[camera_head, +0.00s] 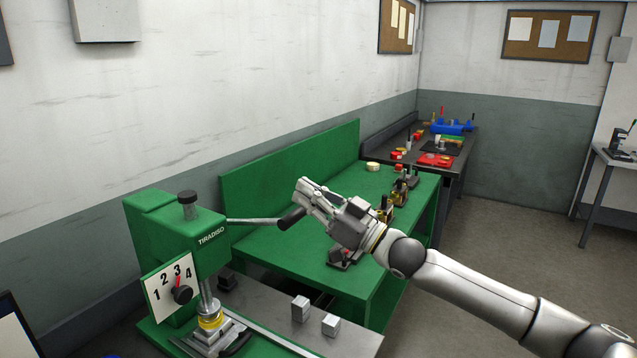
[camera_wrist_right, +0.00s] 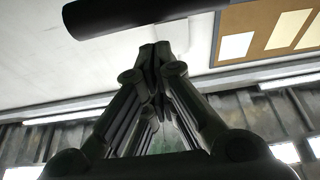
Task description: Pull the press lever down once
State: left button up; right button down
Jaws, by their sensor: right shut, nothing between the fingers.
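The green press (camera_head: 190,240) stands at the lower left in the head view, with a numbered dial plate (camera_head: 170,285) on its front. Its lever (camera_head: 255,221) sticks out to the right, about level, and ends in a black handle (camera_head: 291,218). My right gripper (camera_head: 304,190) is shut and empty, just above and to the right of the handle. In the right wrist view the black handle (camera_wrist_right: 130,14) lies across the top, beyond the shut fingertips (camera_wrist_right: 155,50). I cannot tell whether the fingers touch it. My left gripper is not in view.
Two small metal blocks (camera_head: 301,308) stand on the grey bench beside the press. A green workbench (camera_head: 290,262) with small fixtures lies behind my right arm. A dark table (camera_head: 462,140) with red and blue items stands farther back. Floor is free at the right.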

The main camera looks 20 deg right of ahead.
jog(key=shift+s+f, duration=0.1)
jog(key=shift+f, duration=0.8)
notch_tip(320, 180, down, 11)
jog(key=s+d+t+y+b, duration=0.1)
jog(key=t+y+b, duration=0.1)
jog(key=b, duration=1.3)
jog(key=shift+s+d+t+y+b, duration=0.15)
jog(key=shift+s+t+y+b, duration=0.2)
jog(key=shift+t, duration=0.35)
jog(key=shift+r, duration=0.15)
